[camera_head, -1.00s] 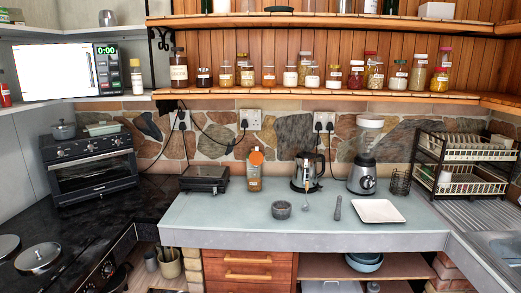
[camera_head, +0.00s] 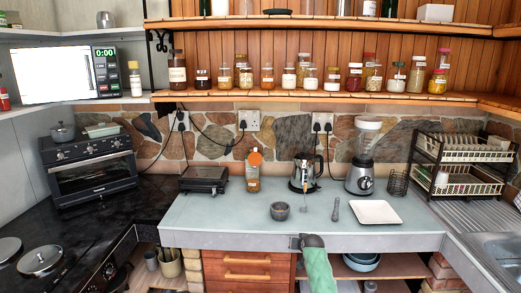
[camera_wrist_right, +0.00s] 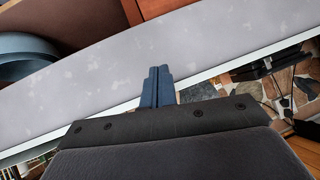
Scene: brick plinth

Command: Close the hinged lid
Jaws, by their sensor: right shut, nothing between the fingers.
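A jar (camera_head: 253,184) stands upright at the back of the pale counter in the head view. A round orange disc (camera_head: 256,158), which looks like its lid raised on edge, faces me at its top. How the disc joins the jar is too small to tell. My right gripper (camera_head: 304,236) is at the counter's front edge, to the right of the jar and well apart from it. In the right wrist view its blue fingers (camera_wrist_right: 158,86) are together and empty in front of the pale counter edge. My left gripper is out of view.
A black press (camera_head: 204,180) stands left of the jar; a kettle (camera_head: 304,174) and blender (camera_head: 364,165) stand right. A grey bowl (camera_head: 280,211), a dark utensil (camera_head: 336,209) and a white plate (camera_head: 376,212) lie nearer. The counter's front left is clear.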

